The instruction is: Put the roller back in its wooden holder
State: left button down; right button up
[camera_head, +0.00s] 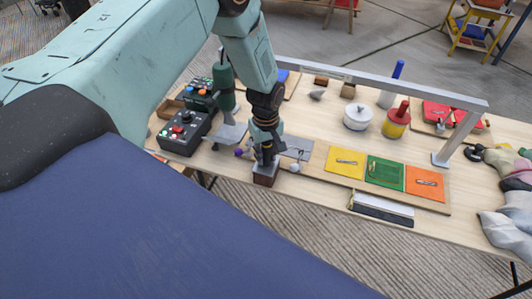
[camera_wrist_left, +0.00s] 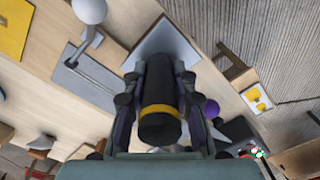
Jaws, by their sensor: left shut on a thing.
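My left gripper (camera_head: 266,153) is over the near edge of the wooden table, pointing down. In the left wrist view its fingers close on both sides of a black cylinder with a yellow band (camera_wrist_left: 160,112), which looks like the roller. A pale grey plate (camera_wrist_left: 163,42) lies beyond the roller's far end in the wrist view. I cannot tell whether roller and block touch. My right gripper is out of view.
A black control box (camera_head: 185,131) and a green upright tool (camera_head: 224,86) stand to the left. Yellow (camera_head: 344,162), green (camera_head: 385,172) and orange (camera_head: 424,183) squares lie right. A grey metal arch (camera_head: 400,92) spans the table behind them. A white ball (camera_head: 294,167) is close to the gripper.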

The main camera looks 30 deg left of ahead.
pick_arm(q)
jog(key=shift+w, duration=0.1)
jog(key=c, duration=1)
grip_release()
jog(key=shift+o, duration=0.2)
jog(key=shift+f, duration=0.1)
jog(key=o, duration=0.6)
jog(key=shift+r+p, duration=3.75)
jog(key=shift+r, duration=0.4)
jog(key=shift+f, duration=0.2)
